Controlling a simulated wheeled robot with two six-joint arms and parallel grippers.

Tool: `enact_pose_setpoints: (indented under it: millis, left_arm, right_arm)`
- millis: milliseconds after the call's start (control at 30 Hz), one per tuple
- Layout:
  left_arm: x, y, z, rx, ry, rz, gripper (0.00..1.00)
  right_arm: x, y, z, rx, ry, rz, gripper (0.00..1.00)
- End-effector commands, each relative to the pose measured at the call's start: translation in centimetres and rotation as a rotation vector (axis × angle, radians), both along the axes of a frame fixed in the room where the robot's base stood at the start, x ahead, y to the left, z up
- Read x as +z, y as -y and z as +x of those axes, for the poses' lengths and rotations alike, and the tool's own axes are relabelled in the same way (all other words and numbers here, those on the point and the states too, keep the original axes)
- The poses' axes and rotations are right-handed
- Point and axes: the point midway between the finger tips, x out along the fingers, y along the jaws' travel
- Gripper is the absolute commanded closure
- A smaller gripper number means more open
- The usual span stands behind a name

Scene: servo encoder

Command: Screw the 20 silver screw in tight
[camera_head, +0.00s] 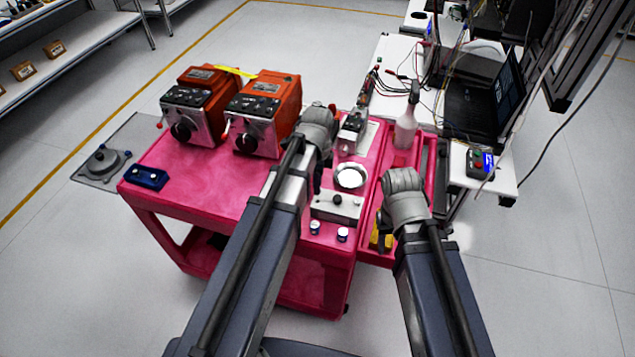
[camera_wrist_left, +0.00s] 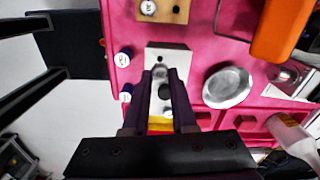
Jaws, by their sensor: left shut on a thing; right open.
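A silver metal block (camera_head: 323,209) with a black round part on top lies on the pink cart, near its front right. It also shows in the left wrist view (camera_wrist_left: 179,55), with a small silver round spot on its top that may be a screw head. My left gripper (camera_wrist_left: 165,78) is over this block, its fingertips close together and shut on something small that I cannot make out. In the head view the left gripper (camera_head: 318,182) points down, partly hidden by my arm. My right gripper (camera_head: 381,218) is open at the cart's right part, its fingers mostly hidden.
Two orange-red machines (camera_head: 266,113) stand at the back. A round silver dish (camera_head: 350,177) is beyond the block. Two small blue-and-white jars (camera_head: 314,227) stand in front. A spray bottle (camera_head: 405,130) stands at the right. The cart's left middle (camera_head: 205,175) is clear.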

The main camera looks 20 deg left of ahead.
Motion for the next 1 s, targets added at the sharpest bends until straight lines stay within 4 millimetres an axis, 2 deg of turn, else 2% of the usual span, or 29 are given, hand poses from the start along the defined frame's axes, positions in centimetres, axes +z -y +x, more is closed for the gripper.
enact_pose_setpoints:
  millis: [33,367,567,1000]
  left_arm:
    - [-0.7,0.0,0.0,0.000,0.000,0.000,1.00]
    - [-2.9,0.0,0.0,0.000,0.000,0.000,1.00]
    - [-2.7,0.0,0.0,0.000,0.000,0.000,1.00]
    - [-3.7,0.0,0.0,0.000,0.000,0.000,1.00]
  right_arm:
    - [-0.7,0.0,0.0,0.000,0.000,0.000,0.50]
    - [-2.9,0.0,0.0,-0.001,0.000,0.000,0.50]
    - [-2.7,0.0,0.0,-0.001,0.000,0.000,0.50]
    - [-3.7,0.0,0.0,0.000,0.000,0.000,0.50]
